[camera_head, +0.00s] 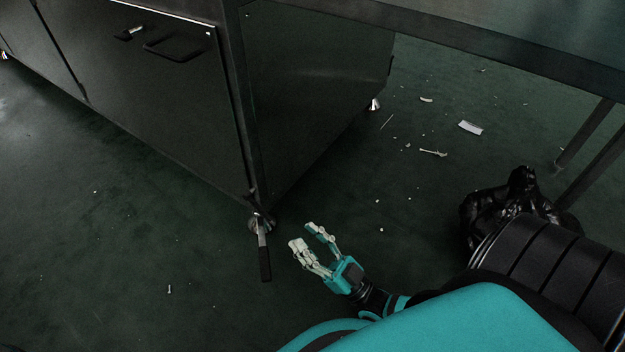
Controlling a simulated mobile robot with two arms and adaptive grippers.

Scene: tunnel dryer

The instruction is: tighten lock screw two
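A dark cabinet (150,75) fills the upper left. Which part is lock screw two I cannot tell. A small latch (128,33) with a light part sits on the cabinet door near the top. My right gripper (305,234) is low over the floor, just right of the lever and apart from it. Its pale fingers are spread, with nothing between them. My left gripper is not in view.
A black door handle (172,49) is right of the latch. A black bag-like bundle (478,207) lies on the floor at right, near table legs (588,140). White scraps (470,127) litter the floor behind the cabinet. The floor (110,240) at left is mostly clear.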

